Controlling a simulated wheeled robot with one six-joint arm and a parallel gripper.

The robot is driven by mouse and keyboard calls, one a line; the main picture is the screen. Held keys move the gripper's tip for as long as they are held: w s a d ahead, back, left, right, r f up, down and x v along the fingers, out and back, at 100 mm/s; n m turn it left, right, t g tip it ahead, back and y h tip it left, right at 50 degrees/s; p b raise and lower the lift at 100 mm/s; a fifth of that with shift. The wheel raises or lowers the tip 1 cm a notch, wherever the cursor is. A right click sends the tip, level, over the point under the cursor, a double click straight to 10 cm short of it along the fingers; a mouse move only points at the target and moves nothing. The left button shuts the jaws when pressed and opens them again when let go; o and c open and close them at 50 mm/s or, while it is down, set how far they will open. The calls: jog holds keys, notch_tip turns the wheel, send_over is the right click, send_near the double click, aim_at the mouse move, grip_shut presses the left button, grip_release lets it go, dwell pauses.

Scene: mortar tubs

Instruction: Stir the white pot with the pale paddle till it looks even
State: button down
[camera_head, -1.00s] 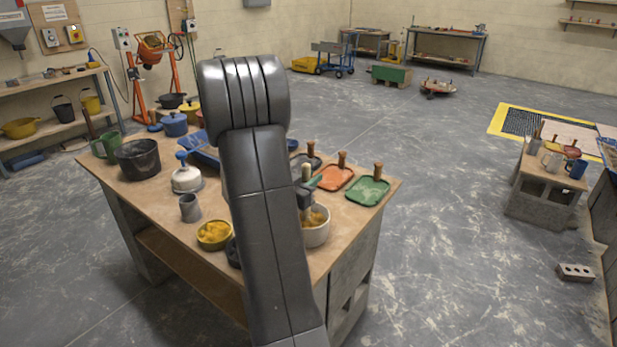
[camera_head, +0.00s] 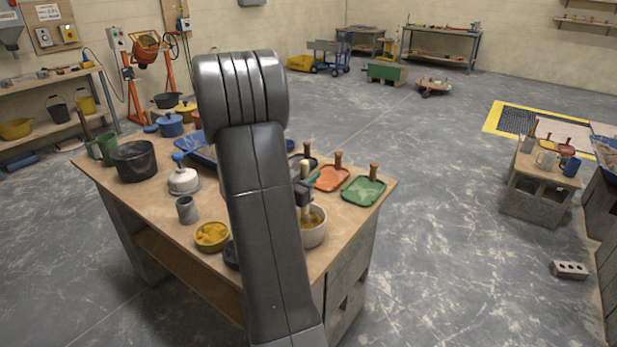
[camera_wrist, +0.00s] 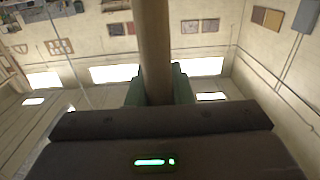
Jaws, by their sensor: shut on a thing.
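The white pot (camera_head: 314,236) stands near the right front edge of the wooden bench, with a brownish-yellow mix inside. My gripper (camera_head: 304,188) is above the pot and shut on the pale paddle (camera_head: 304,172). The paddle is roughly upright, and its lower end goes down into the pot; its tip is hidden. In the wrist view the paddle's shaft (camera_wrist: 152,50) rises between the green-tipped jaws of my gripper (camera_wrist: 158,88). My own arm hides part of the bench left of the pot.
Green (camera_head: 364,190) and orange (camera_head: 331,178) trays with wooden-handled tools lie behind the pot. A yellow bowl (camera_head: 211,236), grey cup (camera_head: 187,209), white kettle-like vessel (camera_head: 183,181) and black bucket (camera_head: 134,160) stand on the left of the bench (camera_head: 140,205). Open floor lies right.

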notch_tip(320, 180, up, 8)
jog(key=p, duration=0.6)
dwell(1.7)
